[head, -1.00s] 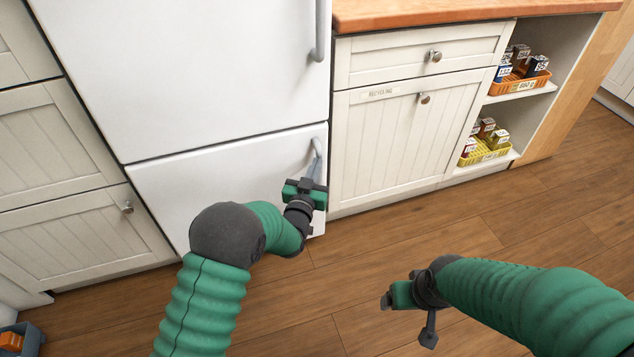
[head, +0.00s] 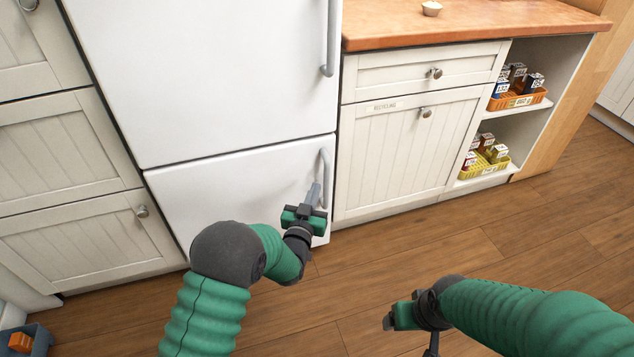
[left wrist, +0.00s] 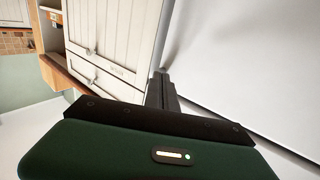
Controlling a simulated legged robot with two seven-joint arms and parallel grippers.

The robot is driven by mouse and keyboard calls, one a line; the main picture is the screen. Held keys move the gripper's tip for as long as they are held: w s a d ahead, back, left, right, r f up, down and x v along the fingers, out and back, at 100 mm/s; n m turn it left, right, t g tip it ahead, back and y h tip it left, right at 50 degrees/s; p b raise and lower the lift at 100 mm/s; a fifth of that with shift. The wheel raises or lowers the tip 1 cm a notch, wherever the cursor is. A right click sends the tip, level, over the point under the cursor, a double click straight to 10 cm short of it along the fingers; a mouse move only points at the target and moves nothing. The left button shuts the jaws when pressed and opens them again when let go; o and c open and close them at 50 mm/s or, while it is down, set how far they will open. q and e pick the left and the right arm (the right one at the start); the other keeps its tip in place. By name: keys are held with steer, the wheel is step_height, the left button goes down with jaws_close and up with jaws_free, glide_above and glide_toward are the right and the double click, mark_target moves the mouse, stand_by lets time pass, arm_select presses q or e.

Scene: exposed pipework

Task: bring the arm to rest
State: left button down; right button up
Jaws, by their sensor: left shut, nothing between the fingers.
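My left gripper (head: 314,196) is in front of the white fridge's lower drawer (head: 235,190), close to its grey vertical handle (head: 324,166). Its fingers are shut with nothing between them; I cannot tell if they touch the handle. In the left wrist view the shut dark fingers (left wrist: 162,92) point at the white fridge front (left wrist: 235,60). My right gripper (head: 398,316) hangs above the wood floor at the lower middle, and its fingertips are too unclear to tell their state.
A white recycling cabinet (head: 405,150) under a wooden counter (head: 470,22) stands right of the fridge. Open shelves hold an orange basket (head: 518,100) and a yellow basket (head: 484,168). White drawers (head: 75,150) stand left. The wood floor (head: 500,245) at right is clear.

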arm_select(q)
steer(key=s+a+n+g+y+p, duration=0.1)
steer(key=s+a+g, duration=0.45)
steer(key=s, duration=0.65)
steer(key=s+a+r+n+g+y+p, duration=0.15)
steer(key=s+a+g, duration=0.25)
steer(key=s+a, duration=0.5)
steer(key=s+a+g+y+p, duration=0.15)
steer(key=s+a+g, duration=0.35)
steer(key=s, duration=0.9)
step_height(320, 180, up, 36)
steer(key=p, duration=3.6)
steer(key=shift+w+d, duration=0.3)
steer(key=shift+r, duration=0.1)
